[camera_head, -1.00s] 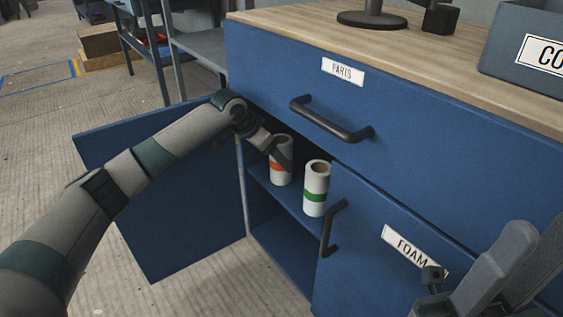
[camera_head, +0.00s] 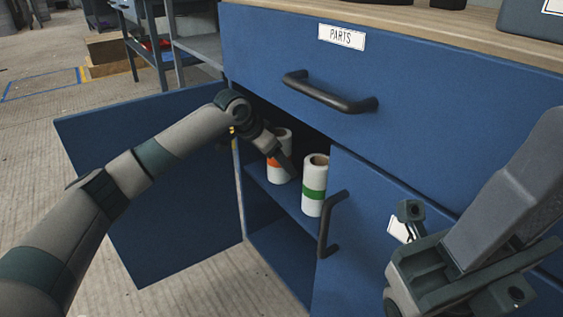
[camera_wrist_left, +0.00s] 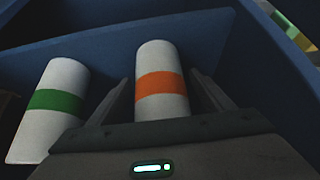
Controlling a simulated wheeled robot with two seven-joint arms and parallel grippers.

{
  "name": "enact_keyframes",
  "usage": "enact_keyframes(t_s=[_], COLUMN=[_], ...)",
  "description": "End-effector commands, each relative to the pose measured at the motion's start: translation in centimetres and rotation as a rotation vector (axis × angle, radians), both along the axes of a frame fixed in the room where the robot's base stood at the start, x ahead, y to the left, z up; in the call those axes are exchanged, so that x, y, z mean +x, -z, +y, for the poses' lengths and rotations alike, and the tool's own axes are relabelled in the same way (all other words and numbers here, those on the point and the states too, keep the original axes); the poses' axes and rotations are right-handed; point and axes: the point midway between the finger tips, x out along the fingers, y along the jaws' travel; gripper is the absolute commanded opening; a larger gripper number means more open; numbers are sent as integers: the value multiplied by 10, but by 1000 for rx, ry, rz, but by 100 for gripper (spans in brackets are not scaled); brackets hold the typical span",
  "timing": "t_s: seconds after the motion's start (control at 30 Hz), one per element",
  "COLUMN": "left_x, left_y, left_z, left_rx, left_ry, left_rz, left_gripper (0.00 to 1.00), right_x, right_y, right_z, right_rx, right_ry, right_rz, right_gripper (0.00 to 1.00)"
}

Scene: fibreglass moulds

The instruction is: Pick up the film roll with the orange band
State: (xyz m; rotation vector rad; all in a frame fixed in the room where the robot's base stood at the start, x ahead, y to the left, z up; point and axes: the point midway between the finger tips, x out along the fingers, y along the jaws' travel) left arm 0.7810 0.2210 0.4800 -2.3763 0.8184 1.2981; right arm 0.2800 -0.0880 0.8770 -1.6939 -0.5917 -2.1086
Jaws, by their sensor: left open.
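The film roll with the orange band (camera_head: 282,156) stands upright on the cabinet shelf, partly hidden by my left gripper (camera_head: 287,162) in the head view. In the left wrist view the orange-banded roll (camera_wrist_left: 160,84) sits between the two open fingers of my left gripper (camera_wrist_left: 163,95), with nothing clamped. A white roll with a green band (camera_head: 314,186) stands beside it to the right; it also shows at left in the left wrist view (camera_wrist_left: 50,103). My right gripper (camera_head: 460,265) is at lower right in front of the cabinet; its jaw opening is unclear.
The left cabinet door (camera_head: 165,200) hangs open; the right door (camera_head: 370,240) has a dark handle (camera_head: 330,223). Above is a drawer (camera_head: 420,95) labelled PARTS with a handle (camera_head: 328,93). The shelf opening is narrow around my left gripper.

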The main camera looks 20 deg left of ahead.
Motion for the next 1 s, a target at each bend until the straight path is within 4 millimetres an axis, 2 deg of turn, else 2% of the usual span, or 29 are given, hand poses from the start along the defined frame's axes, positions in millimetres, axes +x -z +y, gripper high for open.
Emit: enact_keyframes(t_s=[0.53,0.57,0.8,1.0], left_x=[0,0,0,0], left_y=[1,1,1,0], left_z=[0,0,0,0], left_rx=[1,1,1,-1], left_ry=[0,0,0,-1], left_rz=[1,1,1,-2], left_gripper=[74,72,16,16], right_x=[-1,-1,-1,-1], right_y=[-1,-1,-1,-1], right_z=[1,1,1,1], right_rx=[-1,-1,0,0], right_ry=[-5,-5,-5,-5], right_rz=[-6,-6,-5,-5], right_gripper=[31,31,31,31])
